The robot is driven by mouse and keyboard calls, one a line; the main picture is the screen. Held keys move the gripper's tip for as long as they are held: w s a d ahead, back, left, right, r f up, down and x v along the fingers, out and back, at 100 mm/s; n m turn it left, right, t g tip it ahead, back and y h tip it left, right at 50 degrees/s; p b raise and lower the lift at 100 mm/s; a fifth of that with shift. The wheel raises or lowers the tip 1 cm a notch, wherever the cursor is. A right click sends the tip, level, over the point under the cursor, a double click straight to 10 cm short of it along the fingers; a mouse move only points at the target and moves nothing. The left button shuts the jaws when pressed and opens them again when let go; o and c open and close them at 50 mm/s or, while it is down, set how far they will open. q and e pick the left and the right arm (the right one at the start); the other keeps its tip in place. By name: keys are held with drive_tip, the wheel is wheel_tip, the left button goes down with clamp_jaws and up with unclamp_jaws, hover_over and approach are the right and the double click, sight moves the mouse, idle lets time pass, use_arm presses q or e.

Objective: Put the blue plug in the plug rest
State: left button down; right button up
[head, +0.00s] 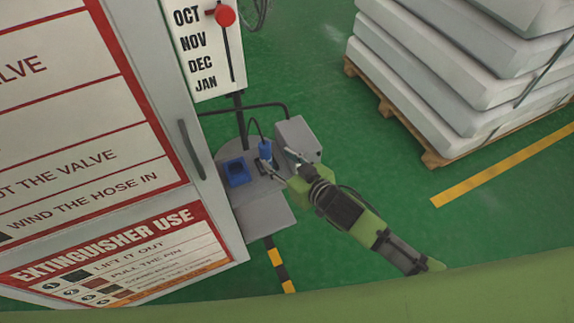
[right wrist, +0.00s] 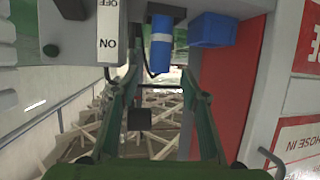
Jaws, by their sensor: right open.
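The blue plug (head: 265,149) stands on the grey stand with a dark cable looping from its top. In the right wrist view the blue plug (right wrist: 160,48) shows between the fingertips, beside a dark socket-like part (right wrist: 166,12). I cannot tell how far it sits in that part. The blue plug rest (head: 237,171) is a square, open-topped box just left of the plug; it also shows in the right wrist view (right wrist: 213,29). My right gripper (head: 280,161) is open around or close to the plug, with no visible grip. My left gripper is not in view.
A grey box (head: 297,136) stands on the stand behind my right gripper. A white switch marked ON and OFF (right wrist: 108,35) is near one finger. A tall cabinet with printed signs (head: 90,150) borders the stand on the left.

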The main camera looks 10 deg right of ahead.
drive_tip(key=shift+v, duration=1.8)
drive_tip(key=shift+f, duration=0.1)
